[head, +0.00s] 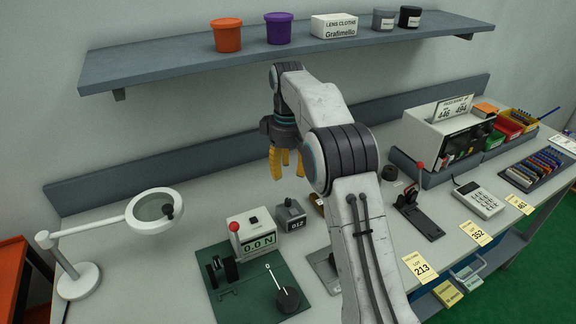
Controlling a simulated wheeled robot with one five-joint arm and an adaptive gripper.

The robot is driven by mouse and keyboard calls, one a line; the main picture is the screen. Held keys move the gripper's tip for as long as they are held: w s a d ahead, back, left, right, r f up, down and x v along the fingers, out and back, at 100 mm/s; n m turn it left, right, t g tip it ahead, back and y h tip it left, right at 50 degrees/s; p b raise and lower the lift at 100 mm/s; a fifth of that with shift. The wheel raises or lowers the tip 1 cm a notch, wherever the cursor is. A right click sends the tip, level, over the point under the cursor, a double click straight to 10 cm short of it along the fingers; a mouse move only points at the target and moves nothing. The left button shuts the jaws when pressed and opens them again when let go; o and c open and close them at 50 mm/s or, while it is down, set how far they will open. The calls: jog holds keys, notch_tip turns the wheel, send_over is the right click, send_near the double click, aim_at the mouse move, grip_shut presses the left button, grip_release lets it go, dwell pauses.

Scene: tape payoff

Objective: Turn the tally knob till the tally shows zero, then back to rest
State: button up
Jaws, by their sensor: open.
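The tally (291,222) is a small dark grey box on the bench, right of a white gauge. Its window seems to read 012, though the digits are small. A small knob-like part shows at its top, too small to tell its setting. My gripper (286,165) hangs above and behind the tally, pointing down. Its yellow fingers are apart with nothing between them, and it does not touch the tally. My arm hides part of the bench to the right of the tally.
A white gauge (252,236) reading 0.0 N stands on a green plate (236,300). A magnifier lamp (152,212) is at left. A red-topped lever (418,208) and a calculator (478,199) lie right of my arm. A shelf (180,66) with tubs runs above.

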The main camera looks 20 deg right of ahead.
jog(key=shift+r, duration=0.35)
